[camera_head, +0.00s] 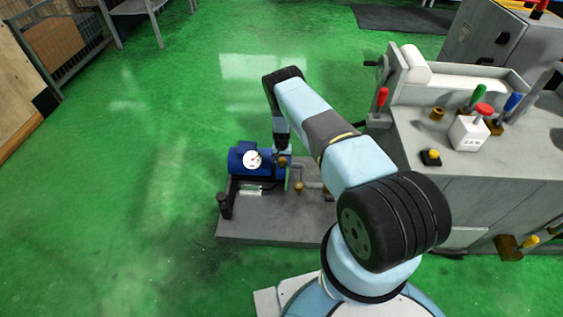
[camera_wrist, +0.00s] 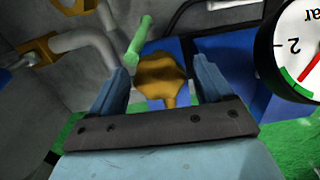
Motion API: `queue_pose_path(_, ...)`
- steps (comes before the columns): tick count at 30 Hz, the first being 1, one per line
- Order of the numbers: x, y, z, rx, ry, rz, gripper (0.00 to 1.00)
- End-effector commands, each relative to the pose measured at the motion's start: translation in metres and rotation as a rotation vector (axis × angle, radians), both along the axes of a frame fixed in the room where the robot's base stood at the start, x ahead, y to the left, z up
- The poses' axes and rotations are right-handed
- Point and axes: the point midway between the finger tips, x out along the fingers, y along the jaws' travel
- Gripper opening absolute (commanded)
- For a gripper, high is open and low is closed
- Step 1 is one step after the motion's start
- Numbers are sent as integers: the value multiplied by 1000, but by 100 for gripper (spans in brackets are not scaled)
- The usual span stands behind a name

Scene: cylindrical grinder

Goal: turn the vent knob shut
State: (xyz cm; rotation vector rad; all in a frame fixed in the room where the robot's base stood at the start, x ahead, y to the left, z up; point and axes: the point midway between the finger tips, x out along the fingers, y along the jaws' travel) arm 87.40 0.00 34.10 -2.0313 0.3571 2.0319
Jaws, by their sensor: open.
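The vent knob looks to be the brass, lobed knob (camera_wrist: 162,76) in the wrist view, in front of a blue body. My gripper (camera_wrist: 163,85) is open there, with one blue finger on each side of the knob. I cannot tell whether either finger touches it. In the head view my gripper (camera_head: 281,140) reaches down over the pump unit, and a brass part (camera_head: 282,161) shows just below it. My arm hides part of the unit in that view.
A pressure gauge (camera_wrist: 298,50) stands close right of my gripper; a green lever (camera_wrist: 138,40) rises beside the knob. The blue pump (camera_head: 262,166) sits on a grey base plate (camera_head: 268,228). The grinder (camera_head: 455,185) stands right. Green floor is clear at left.

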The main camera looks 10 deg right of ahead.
Motion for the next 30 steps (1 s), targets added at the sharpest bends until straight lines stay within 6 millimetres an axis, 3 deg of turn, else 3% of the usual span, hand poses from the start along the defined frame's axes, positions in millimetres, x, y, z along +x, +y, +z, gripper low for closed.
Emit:
queue_pose_path(10, 0, 0, -3, 0, 0, 0, 80)
queue_pose_path(27, 0, 0, -3, 0, 0, 0, 26)
queue_pose_path(30, 0, 0, -3, 0, -1, -1, 24)
